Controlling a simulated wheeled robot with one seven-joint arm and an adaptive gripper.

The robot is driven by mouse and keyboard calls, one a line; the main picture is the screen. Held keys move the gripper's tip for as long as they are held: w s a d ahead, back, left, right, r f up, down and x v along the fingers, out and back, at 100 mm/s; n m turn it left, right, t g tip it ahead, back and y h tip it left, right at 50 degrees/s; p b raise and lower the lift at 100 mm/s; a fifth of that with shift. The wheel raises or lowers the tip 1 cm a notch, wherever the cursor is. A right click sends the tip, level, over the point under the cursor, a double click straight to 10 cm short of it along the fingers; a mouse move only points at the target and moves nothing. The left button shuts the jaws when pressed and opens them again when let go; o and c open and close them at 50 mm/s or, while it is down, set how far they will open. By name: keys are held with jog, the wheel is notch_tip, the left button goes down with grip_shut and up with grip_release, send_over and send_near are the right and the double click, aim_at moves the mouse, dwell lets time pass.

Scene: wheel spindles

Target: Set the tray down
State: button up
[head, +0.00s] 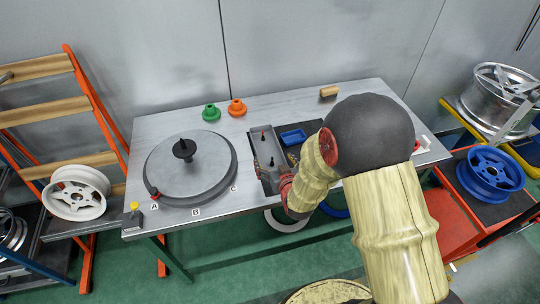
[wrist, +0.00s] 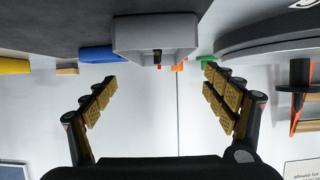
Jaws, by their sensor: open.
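The grey tray (head: 271,122) is on the bench, right of the turntable, with small dark and red-tipped parts in it. In the wrist view, which is upside down, the tray (wrist: 130,36) sits against the dark surface, ahead of the fingers and roughly centred between them. My gripper (wrist: 160,77) is open, with its fingers spread wide and nothing between them. It is apart from the tray. In the head view, my arm comes down at the bench's front edge and hides part of the area around the tray.
The round turntable (head: 165,170) fills the bench's left half, with marks A, B and C. A blue bin (head: 293,136) is close right of the tray. A green cone (head: 211,113), an orange cone (head: 237,107) and a wooden block (head: 329,92) stand behind.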

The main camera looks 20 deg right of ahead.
aim_at(267, 152)
jog(key=b+x, duration=0.1)
jog(key=x, duration=0.5)
jog(key=shift+s+f+b, duration=0.1)
jog(key=shift+f+b, duration=0.05)
jog(key=shift+b, duration=0.25)
jog(key=shift+b+x, duration=1.15)
jog(key=shift+x, duration=1.95)
jog(key=shift+d+r, duration=0.15)
jog(key=shift+r, duration=0.1)
jog(key=shift+c, duration=1)
jog(key=c, duration=0.7)
jog(key=shift+c, duration=0.8)
